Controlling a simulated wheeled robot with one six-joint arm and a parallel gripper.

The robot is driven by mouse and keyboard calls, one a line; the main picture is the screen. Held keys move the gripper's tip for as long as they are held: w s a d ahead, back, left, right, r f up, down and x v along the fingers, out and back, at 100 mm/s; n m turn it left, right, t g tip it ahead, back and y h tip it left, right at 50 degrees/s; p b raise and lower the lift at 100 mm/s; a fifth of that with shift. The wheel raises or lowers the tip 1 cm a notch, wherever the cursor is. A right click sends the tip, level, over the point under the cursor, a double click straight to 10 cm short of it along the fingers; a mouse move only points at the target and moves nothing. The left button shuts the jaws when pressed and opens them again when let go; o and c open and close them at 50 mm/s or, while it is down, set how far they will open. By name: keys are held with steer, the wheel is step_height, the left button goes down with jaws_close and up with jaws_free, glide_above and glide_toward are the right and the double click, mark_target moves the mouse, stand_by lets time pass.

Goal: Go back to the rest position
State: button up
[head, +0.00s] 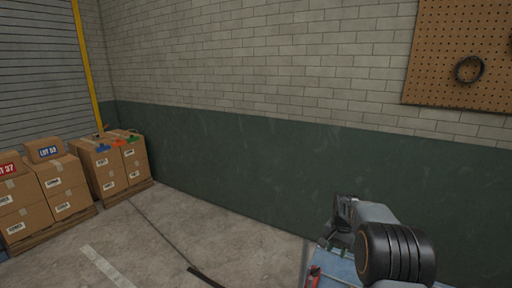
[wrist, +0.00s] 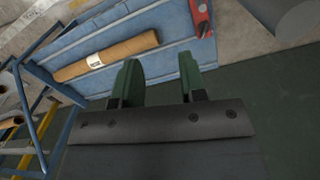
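My gripper (wrist: 160,75) shows in the wrist view with its two green fingers apart and nothing between them. In the head view my arm is at the lower right, and the gripper end is mostly hidden behind the arm's own links. In the wrist view the fingers point towards a blue surface (wrist: 180,63), with a gap of blue between them. A brown cardboard tube (wrist: 120,52) with a white label lies on that surface, beyond the left finger and apart from it.
A red item (wrist: 200,18) lies at the blue surface's edge. In the head view, stacked cardboard boxes (head: 62,186) stand on pallets at the left. A pegboard (head: 440,60) with a dark coil (head: 469,70) hangs on the brick wall. The concrete floor (head: 160,230) between is mostly clear.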

steer(key=s+a+f+n+t+b, duration=0.1)
steer(key=s+a+n+b, duration=0.3)
steer(key=s, duration=0.9)
steer(key=s+a+f+n+t+b, duration=0.1)
steer(key=s+a+n+t+b, duration=0.2)
steer(key=s+a+b, duration=0.4)
steer(key=s+n, duration=0.1)
steer(key=s, duration=0.5)
steer(key=shift+s+a+n+b, duration=0.15)
steer(key=shift+a+n+b, duration=0.15)
steer(key=shift+b, duration=0.1)
